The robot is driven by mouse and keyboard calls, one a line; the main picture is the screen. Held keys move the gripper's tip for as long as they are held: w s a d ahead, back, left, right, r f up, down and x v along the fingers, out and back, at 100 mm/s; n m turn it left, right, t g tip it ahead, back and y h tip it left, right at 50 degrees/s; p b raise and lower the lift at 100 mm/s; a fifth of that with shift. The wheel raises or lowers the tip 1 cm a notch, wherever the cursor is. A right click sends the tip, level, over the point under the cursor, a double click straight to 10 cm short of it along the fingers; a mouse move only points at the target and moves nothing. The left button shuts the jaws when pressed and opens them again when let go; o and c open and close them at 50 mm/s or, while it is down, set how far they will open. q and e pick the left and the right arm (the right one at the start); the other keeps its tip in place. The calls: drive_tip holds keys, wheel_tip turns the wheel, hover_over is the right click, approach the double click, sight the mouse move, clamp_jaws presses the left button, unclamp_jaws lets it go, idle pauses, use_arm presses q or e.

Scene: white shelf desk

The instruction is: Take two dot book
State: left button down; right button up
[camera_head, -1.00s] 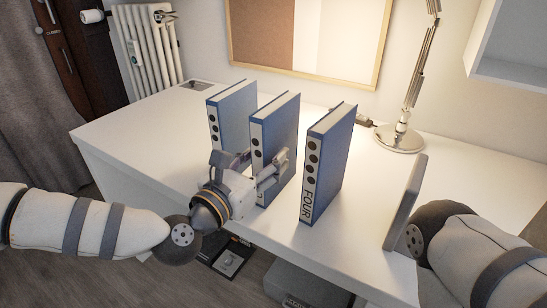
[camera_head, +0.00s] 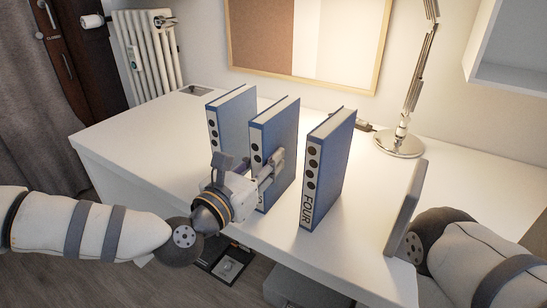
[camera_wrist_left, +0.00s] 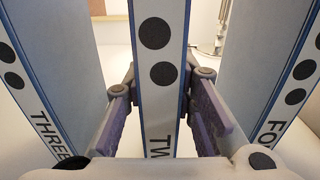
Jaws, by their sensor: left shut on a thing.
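The two dot book (camera_head: 275,135) is blue with a white spine and stands upright in the middle of three books. Its spine shows two black dots and the letters "TW" in the left wrist view (camera_wrist_left: 158,75). My left gripper (camera_head: 250,178) is shut on this book near the lower spine, one finger on each side; the fingers also show in the left wrist view (camera_wrist_left: 161,112). The gripper hides part of the spine in the head view. The book still stands on the desk. My right gripper is not in view; only my right arm shows at the right edge.
The THREE book (camera_head: 237,112) stands left of the held book and the FOUR book (camera_head: 333,165) stands right, each with a narrow gap. A grey slab (camera_head: 407,205) stands at the right of the white desk (camera_head: 130,135). A lamp (camera_head: 400,143) stands behind.

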sight(256, 149)
use_arm(q)
drive_tip(key=shift+r, duration=0.15)
drive_tip(key=shift+r+p, duration=0.75)
drive_tip(key=shift+r, duration=1.3)
drive_tip(key=shift+f, duration=0.1)
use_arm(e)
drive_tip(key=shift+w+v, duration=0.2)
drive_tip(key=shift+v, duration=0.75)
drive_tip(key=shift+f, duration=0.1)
